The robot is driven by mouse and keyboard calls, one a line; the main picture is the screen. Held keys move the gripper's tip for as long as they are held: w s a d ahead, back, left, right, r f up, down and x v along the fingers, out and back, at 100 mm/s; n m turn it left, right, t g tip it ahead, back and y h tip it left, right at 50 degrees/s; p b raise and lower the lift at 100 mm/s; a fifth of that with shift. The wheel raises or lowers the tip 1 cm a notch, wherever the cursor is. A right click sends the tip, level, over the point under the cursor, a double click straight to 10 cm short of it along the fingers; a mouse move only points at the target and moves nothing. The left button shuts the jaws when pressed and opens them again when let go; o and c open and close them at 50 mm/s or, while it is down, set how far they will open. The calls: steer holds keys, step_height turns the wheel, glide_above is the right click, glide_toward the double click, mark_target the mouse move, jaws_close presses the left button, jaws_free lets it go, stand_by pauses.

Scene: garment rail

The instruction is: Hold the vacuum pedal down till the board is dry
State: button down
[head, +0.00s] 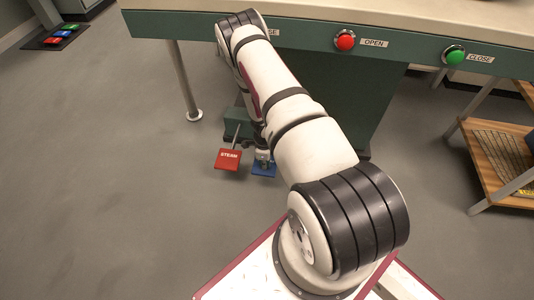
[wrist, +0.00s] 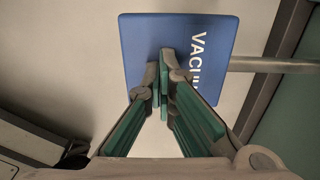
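The blue vacuum pedal (head: 264,169) is low under the pressing table in the head view, mostly behind my gripper (head: 263,158). In the wrist view the pedal (wrist: 142,45) is a blue plate with white lettering, partly hidden, on a metal bar. My gripper (wrist: 162,85) points at the plate with its fingertips together and nothing between them. The fingertips overlap the pedal's face; I cannot tell whether they touch it or how far it is pressed. The board's top is not clearly in view.
A red steam pedal (head: 228,159) sits just left of the blue one. A red open button (head: 345,40) and a green close button (head: 454,56) are on the table's front. A wooden shelf (head: 490,160) stands at right. A table leg (head: 184,85) is at left, with open floor around it.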

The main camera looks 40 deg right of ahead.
steer(key=shift+r+p, duration=1.45)
steer(key=shift+r, duration=1.15)
